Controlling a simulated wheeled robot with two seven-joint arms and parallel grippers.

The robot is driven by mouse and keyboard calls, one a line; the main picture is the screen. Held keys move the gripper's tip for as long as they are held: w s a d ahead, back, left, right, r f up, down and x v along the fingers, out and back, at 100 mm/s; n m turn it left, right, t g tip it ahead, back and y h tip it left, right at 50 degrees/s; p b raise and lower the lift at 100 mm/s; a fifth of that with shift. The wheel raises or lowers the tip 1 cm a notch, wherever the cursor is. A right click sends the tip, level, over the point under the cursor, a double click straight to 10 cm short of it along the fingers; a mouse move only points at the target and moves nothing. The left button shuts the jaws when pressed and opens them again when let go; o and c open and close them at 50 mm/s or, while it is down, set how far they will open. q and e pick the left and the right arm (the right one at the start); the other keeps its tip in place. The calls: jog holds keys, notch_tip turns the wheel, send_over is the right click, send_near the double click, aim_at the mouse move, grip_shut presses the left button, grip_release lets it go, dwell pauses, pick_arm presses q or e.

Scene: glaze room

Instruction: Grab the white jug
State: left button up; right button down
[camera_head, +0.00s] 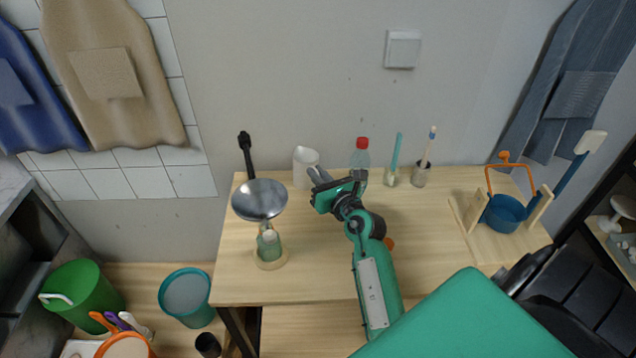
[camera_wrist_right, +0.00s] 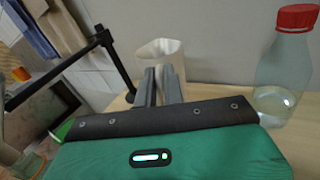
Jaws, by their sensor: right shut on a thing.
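The white jug (camera_head: 303,166) stands upright on the wooden table near the back wall. My left gripper is in neither view.
A clear bottle with a red cap (camera_head: 361,158) stands right of the jug. A metal pan-like dish (camera_head: 260,200) and a dark upright handle (camera_head: 246,152) are on its left. Brush holders (camera_head: 391,178) stand farther right.

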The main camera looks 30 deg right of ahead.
notch_tip(320, 180, up, 14)
dwell(0.8)
dwell(0.5)
